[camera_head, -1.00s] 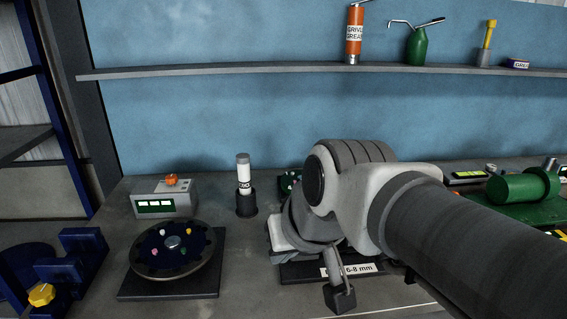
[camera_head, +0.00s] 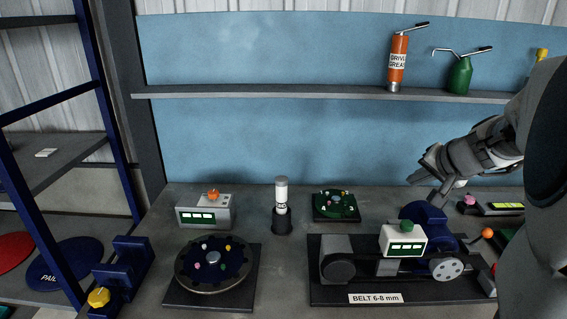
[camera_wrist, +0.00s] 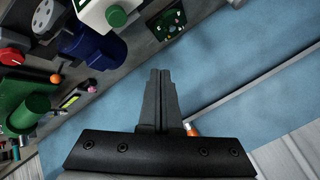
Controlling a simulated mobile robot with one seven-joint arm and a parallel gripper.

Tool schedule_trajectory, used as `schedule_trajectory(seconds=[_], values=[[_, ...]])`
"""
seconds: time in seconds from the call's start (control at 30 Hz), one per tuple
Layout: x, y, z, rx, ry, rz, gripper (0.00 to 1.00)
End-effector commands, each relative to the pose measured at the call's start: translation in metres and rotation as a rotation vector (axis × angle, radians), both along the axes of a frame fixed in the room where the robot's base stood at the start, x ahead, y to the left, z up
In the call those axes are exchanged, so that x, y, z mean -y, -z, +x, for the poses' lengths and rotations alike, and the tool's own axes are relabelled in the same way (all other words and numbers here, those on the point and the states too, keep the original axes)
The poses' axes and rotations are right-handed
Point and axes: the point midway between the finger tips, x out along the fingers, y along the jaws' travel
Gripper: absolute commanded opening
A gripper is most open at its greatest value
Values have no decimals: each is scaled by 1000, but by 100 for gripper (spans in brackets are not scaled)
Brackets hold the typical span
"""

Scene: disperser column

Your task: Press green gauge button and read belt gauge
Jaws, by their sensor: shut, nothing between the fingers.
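The belt gauge (camera_head: 403,243) is a white box with a green display and a green button (camera_head: 407,226) on top. It stands on the dark belt rig (camera_head: 330,292) labelled "BELT 6-8 mm". The display's characters are too small to read. In the wrist view the green button (camera_wrist: 116,16) shows at the upper left, on the white gauge box (camera_wrist: 98,12). My gripper (camera_head: 416,180) is above and behind the gauge, apart from it. In the wrist view my gripper (camera_wrist: 160,74) has its fingers together with nothing between them.
Another gauge (camera_head: 203,213) with an orange button stands at the left, behind a round turntable (camera_head: 190,279). A white-topped cylinder (camera_head: 282,205) and a small green board (camera_head: 336,207) stand near the back. A shelf (camera_head: 300,95) with an orange grease can (camera_head: 397,65) runs along the blue wall.

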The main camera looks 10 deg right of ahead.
Motion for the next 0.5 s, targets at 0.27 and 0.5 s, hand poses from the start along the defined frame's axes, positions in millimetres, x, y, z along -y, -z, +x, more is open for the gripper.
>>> schedule_trajectory(seconds=[0.27,0.5], values=[[11,0,-7,-2,21,3,0],[11,1,-7,-2,21,3,0]])
